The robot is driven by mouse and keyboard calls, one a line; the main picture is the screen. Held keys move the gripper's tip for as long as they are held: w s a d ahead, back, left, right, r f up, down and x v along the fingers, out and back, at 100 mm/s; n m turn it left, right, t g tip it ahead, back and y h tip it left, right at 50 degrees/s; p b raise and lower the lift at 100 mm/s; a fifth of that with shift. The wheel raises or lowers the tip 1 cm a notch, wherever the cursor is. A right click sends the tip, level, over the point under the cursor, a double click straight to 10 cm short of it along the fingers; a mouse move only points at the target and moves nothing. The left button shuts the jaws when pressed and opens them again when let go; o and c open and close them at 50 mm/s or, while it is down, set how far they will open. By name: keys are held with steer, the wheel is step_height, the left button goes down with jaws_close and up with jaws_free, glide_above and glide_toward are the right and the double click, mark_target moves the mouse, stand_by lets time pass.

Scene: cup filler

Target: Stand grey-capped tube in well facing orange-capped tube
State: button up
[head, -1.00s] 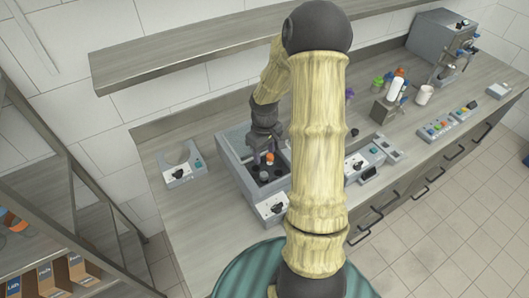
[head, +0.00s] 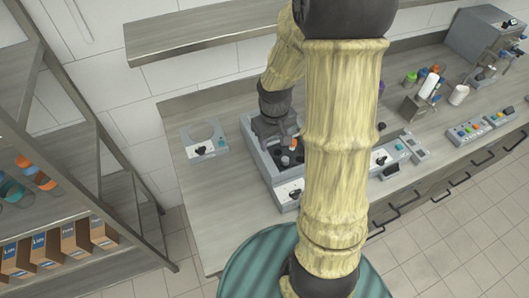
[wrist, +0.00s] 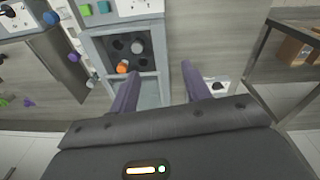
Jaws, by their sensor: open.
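The orange-capped tube (wrist: 122,67) stands in a well of a dark, sunken block in the wrist view. The grey-capped tube (wrist: 138,47) stands in another well of that block, diagonally across from the orange cap, with at least one dark empty well (wrist: 118,45) beside it. In the head view the orange cap (head: 293,144) and grey cap (head: 286,160) show just below my gripper. My gripper (wrist: 160,72) is open, with nothing between its two fingers. Both tubes lie beyond its fingertips in the wrist view, to the left. Some wells are hidden by my gripper in the head view.
The block sits inside a grey box-shaped machine (head: 262,163) with a front control panel (head: 289,194). A small cut-out holder (head: 205,146) stands to its left, other devices (head: 384,157) to its right. A wall shelf (head: 200,42) hangs behind.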

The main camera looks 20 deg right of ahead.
steer(key=s+a+r+m+t, duration=0.1)
steer(key=s+a+r, duration=0.4)
steer(key=s, duration=0.3)
steer(key=shift+a+r+m+t, duration=0.15)
steer(key=shift+a+m+t, duration=0.25)
steer(key=shift+a, duration=0.25)
steer(key=b+x, duration=0.2)
steer(key=b, duration=0.1)
steer(key=shift+s+f, duration=0.15)
steer(key=shift+f, duration=0.35)
steer(key=shift+c, duration=1.3)
